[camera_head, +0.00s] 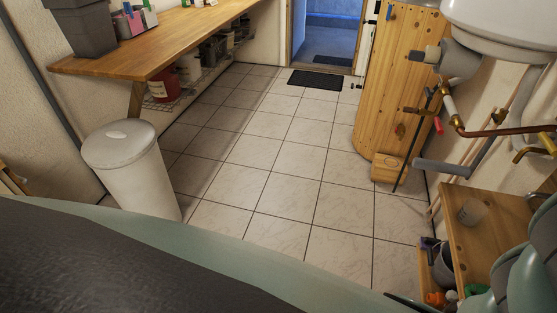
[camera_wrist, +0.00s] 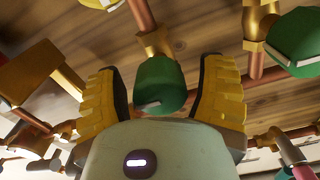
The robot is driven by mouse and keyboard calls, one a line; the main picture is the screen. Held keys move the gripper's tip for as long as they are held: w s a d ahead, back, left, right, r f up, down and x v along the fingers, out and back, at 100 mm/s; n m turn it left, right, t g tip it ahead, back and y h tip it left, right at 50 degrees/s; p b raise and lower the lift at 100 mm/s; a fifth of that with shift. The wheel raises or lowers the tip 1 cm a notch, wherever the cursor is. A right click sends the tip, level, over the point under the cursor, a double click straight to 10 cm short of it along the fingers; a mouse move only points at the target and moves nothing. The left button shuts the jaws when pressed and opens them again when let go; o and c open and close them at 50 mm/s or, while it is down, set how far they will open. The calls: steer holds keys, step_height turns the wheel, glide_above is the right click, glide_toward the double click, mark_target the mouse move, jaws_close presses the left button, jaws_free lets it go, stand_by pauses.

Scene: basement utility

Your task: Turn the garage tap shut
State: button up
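In the wrist view, a green tap handle (camera_wrist: 158,84) sits on a brass valve body (camera_wrist: 153,43) on a copper pipe. My gripper (camera_wrist: 160,76) is open, with one yellow, dark-padded finger on each side of this handle. A narrow gap shows between the handle and each finger, so it does not look gripped. A second green handle (camera_wrist: 297,42) is to the right, outside the fingers. No label showing which tap is the garage one can be read. My gripper does not show in the head view.
Copper pipes (camera_wrist: 263,62) and brass fittings crowd around my fingers before a wooden surface (camera_wrist: 200,35). In the head view, a wooden shelf unit (camera_head: 476,246) stands at right below pipes. A white bin (camera_head: 128,170) is at left. The tiled floor (camera_head: 280,190) between is clear.

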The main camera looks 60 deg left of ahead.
steer(key=c, duration=1.1)
steer(key=shift+o, duration=0.2)
steer(key=shift+f+b, duration=0.15)
steer(key=shift+b, duration=0.3)
steer(key=n+b, duration=0.3)
steer(key=shift+a+f, duration=0.1)
steer(key=shift+f, duration=0.05)
steer(key=n+b, duration=0.4)
steer(key=b, duration=0.2)
steer(key=shift+n, duration=0.3)
steer(key=n+b, duration=0.2)
steer(key=b, duration=0.1)
steer(key=shift+w+n, duration=0.1)
steer(key=shift+n, duration=0.3)
steer(key=n+b, duration=0.3)
steer(key=b, duration=0.1)
steer(key=shift+n, duration=0.4)
steer(key=shift+r+n+b, duration=0.25)
steer(key=shift+n+b, duration=0.75)
steer(key=shift+n, duration=0.8)
